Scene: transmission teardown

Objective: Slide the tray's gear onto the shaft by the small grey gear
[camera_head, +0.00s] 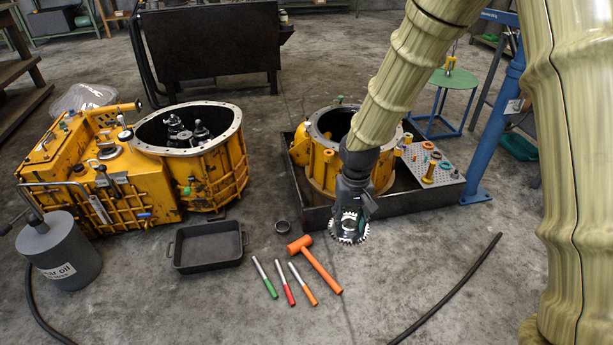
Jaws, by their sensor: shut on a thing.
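My gripper (352,207) points down and is shut on a silvery toothed gear (347,234), held in front of the black tub on the right. The dark rectangular tray (208,247) on the floor left of my gripper looks empty. The large yellow housing (190,150) stands at the left, its round opening facing up. Inside it, dark and grey shafts and gears (178,128) stand up. They are too small to tell which is the small grey gear or the shaft beside it. My gripper is well to the right of this opening and apart from it.
A smaller yellow housing (325,165) stands in the black tub (400,212) behind my gripper. A grey oil can (62,257) stands at front left.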

